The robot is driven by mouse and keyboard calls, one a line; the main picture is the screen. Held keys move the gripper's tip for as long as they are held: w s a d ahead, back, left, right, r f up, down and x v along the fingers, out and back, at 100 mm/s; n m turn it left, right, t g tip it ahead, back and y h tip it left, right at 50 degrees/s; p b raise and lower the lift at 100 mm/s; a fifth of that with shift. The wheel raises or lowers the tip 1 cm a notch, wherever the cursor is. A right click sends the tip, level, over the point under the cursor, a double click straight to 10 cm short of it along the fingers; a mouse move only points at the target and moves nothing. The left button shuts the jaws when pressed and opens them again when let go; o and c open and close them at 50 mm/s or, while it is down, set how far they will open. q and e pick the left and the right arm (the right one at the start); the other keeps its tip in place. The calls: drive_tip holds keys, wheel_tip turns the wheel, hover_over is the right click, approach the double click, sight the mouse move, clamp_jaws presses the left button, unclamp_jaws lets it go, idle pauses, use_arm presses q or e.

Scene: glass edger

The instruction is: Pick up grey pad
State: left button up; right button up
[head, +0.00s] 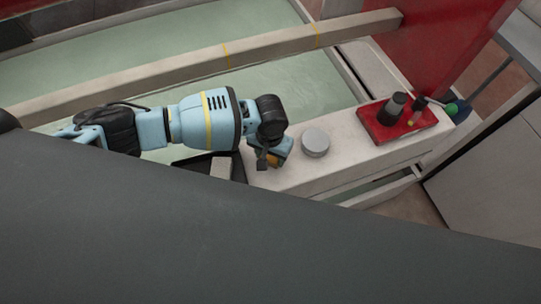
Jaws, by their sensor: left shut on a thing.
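My left gripper (268,162) points down at the pale ledge in the middle of the head view. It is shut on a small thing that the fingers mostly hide. A dark grey and an orange-brown patch show at the jaws; I cannot tell for sure whether this is the grey pad. A round light grey disc (316,142) lies flat on the ledge just right of the gripper, apart from it. My right gripper is not in view.
The pale ledge (350,165) runs toward a red tray (377,124) holding a dark bottle-like item (392,108) and small tools. A small grey block (222,167) is left of the gripper. A long beam (190,68) crosses above the green glass (160,40). A red panel (445,45) stands at right.

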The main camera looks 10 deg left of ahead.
sight(273, 160)
use_arm(q)
drive_tip(key=shift+r, duration=0.5)
drive_tip(key=r, duration=0.1)
drive_tip(key=d+r, duration=0.1)
drive_tip(key=shift+s+r+p, duration=0.25)
drive_tip(key=shift+r+p, duration=0.1)
drive_tip(key=s+d+r, duration=0.1)
drive_tip(key=s+d, duration=0.7)
drive_tip(key=d, duration=0.4)
drive_tip(key=shift+d+r, duration=0.15)
drive_tip(key=shift+d, duration=0.1)
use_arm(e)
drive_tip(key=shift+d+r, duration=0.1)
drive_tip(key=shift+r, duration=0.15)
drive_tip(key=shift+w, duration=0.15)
use_arm(q)
drive_tip(key=shift+a, duration=0.1)
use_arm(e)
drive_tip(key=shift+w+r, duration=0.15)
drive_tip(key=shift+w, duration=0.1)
